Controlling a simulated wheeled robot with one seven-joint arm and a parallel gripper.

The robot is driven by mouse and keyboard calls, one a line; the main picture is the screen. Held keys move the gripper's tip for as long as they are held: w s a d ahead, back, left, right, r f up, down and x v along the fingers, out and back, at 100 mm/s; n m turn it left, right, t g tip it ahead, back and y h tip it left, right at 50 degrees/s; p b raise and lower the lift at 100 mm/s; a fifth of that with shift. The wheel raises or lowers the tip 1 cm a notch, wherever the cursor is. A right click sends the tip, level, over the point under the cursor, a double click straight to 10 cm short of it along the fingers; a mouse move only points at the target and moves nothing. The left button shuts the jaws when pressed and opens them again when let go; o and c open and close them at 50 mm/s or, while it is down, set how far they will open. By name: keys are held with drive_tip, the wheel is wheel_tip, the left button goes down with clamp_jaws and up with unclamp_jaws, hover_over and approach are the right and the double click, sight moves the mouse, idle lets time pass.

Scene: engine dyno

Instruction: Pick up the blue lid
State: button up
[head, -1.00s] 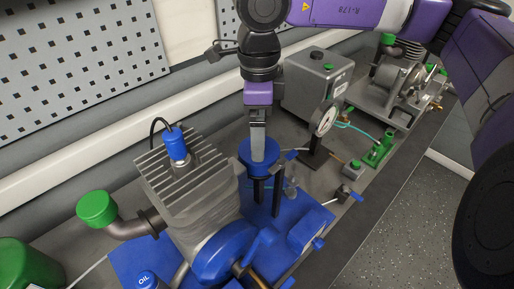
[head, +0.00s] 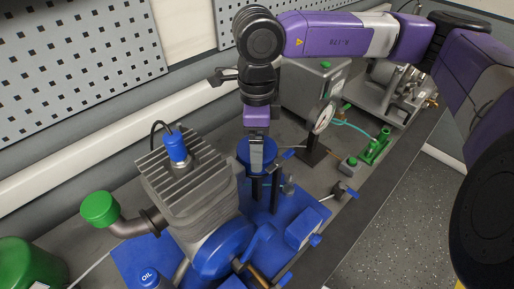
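A round blue lid-like piece (head: 244,157) sits above dark upright posts right of the grey finned engine. My gripper (head: 257,168) points down directly in front of this blue piece and covers its middle. Another blue cap marked OIL (head: 148,278) is at the bottom left, apart from my gripper.
The finned engine (head: 190,185) with a blue plug on top stands close left of my gripper. A dial gauge (head: 324,117) and a grey box stand behind right. A perforated panel (head: 80,60) is on the wall.

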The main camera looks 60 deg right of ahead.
drive_tip(key=shift+r, duration=0.1)
wheel_tip(320, 180, up, 20)
drive_tip(key=b, duration=0.3)
idle(0.5)
